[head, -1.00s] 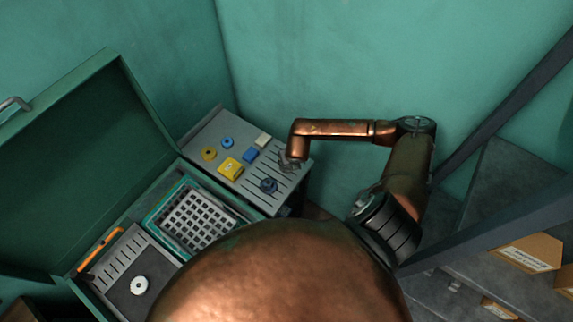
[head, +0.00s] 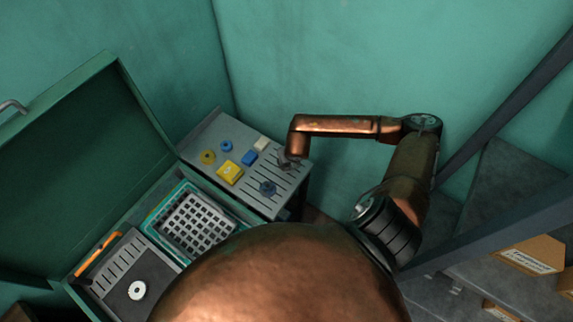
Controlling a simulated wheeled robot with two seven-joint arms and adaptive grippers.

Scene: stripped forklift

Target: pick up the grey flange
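A dark blue-grey flange (head: 268,188) lies on the slotted grey work surface (head: 262,205), near its front right. It is the piece that best fits the grey flange. My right gripper (head: 288,164) hangs down over the right edge of that surface, a little behind and to the right of the flange. It looks apart from the flange. The gripper is small, dark and partly hidden by its own wrist, so its fingers cannot be made out. My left gripper is not in view.
Near the flange are a yellow block (head: 229,172), a blue block (head: 249,158), a cream block (head: 262,144), a blue ring (head: 226,146) and a yellow ring (head: 208,157). A green case (head: 85,180) stands open at left, with a grid basket (head: 197,222) and a white ring (head: 137,290).

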